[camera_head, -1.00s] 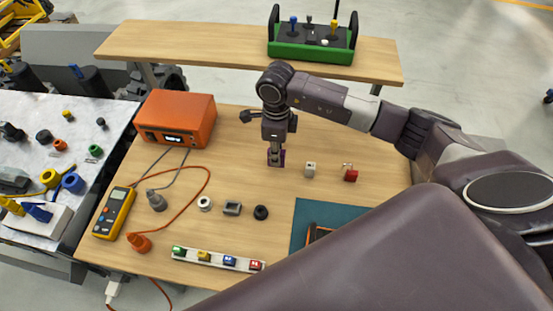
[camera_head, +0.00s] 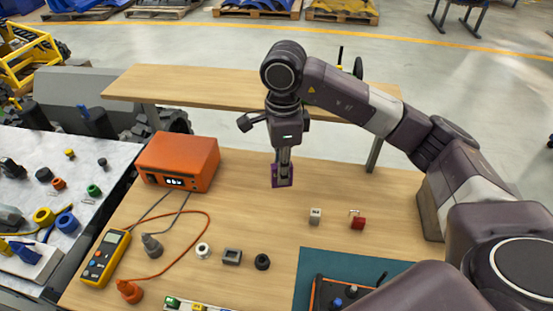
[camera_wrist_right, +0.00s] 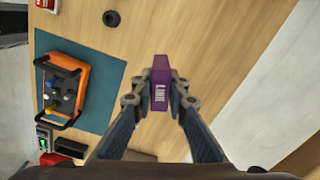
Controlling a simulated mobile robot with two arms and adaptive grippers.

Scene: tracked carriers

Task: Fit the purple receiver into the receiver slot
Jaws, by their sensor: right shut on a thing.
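The purple receiver (camera_head: 282,176) is a small block held between the fingertips of my right gripper (camera_head: 284,162). In the head view it hangs above the back middle of the wooden table. In the right wrist view the purple receiver (camera_wrist_right: 160,90) shows a white label, and the fingers of my right gripper (camera_wrist_right: 160,98) close on its two sides. An orange-framed device with joysticks (camera_wrist_right: 64,90) lies on a teal mat (camera_wrist_right: 100,70); it is partly cut off in the head view (camera_head: 335,296). I cannot make out the receiver slot. My left gripper is out of view.
A white block (camera_head: 316,216) and a red padlock-like item (camera_head: 357,221) stand right of centre. An orange power unit (camera_head: 178,160), a yellow multimeter (camera_head: 106,257) and cables occupy the left. A raised shelf (camera_head: 200,92) runs along the back.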

